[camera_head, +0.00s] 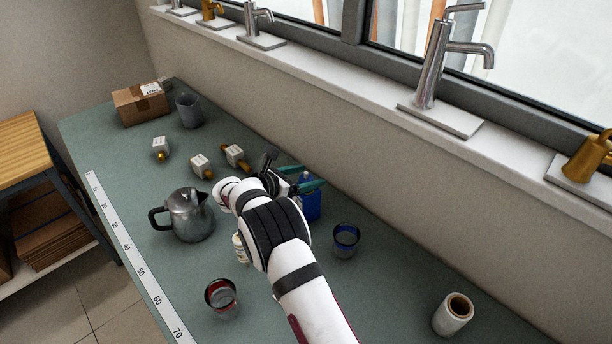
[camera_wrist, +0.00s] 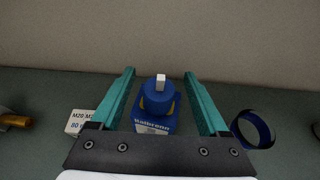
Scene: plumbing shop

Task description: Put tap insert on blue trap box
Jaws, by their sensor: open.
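A blue round piece with yellow patches and a white stem (camera_wrist: 158,97), which looks like the tap insert, stands upright on the blue trap box (camera_wrist: 154,127) in the wrist view. In the head view my gripper (camera_head: 306,177) is over the box.
A blue-rimmed glass (camera_head: 346,240) stands right of the box. Several white blocks with brass ends (camera_head: 201,166) lie to the left, behind a metal pot (camera_head: 188,214). The wall runs close behind the box.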

